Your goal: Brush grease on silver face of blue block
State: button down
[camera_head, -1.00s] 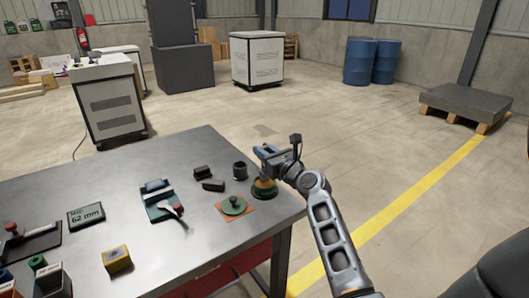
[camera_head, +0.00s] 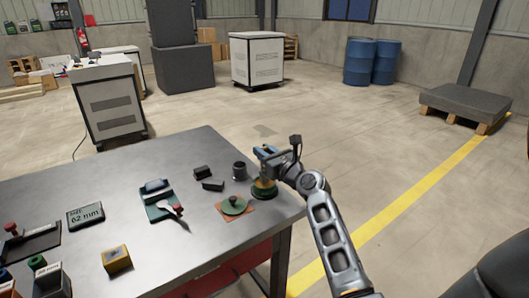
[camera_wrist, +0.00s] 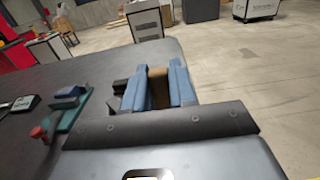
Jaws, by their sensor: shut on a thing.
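My gripper (camera_head: 262,153) is over the right corner of the grey table. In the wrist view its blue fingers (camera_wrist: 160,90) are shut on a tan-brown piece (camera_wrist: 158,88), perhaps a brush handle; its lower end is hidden. In the head view, a round thing with an orange-yellow upper part and a dark green base (camera_head: 264,189) is just below the gripper. I cannot tell whether it is joined to the held piece. A blue block (camera_head: 153,185) lies on a teal fixture (camera_head: 156,204) with a red-tipped lever, left of the gripper. I cannot make out its silver face.
A green disc on an orange mat (camera_head: 234,206), a dark cup (camera_head: 239,171) and small black blocks (camera_head: 212,185) are near the gripper. A "62 mm" display (camera_head: 86,215) and a yellow block (camera_head: 117,260) are farther left. The table (camera_head: 180,262) is bare at front centre.

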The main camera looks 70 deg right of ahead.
jog(key=shift+f, duration=0.6)
dwell(1.5)
notch_tip(320, 180, up, 6)
jog(key=p, duration=0.5)
jog(key=shift+f+p, duration=0.2)
jog(key=shift+p, duration=0.15)
jog(key=shift+r+p, duration=0.5)
jog(key=shift+r, duration=0.45)
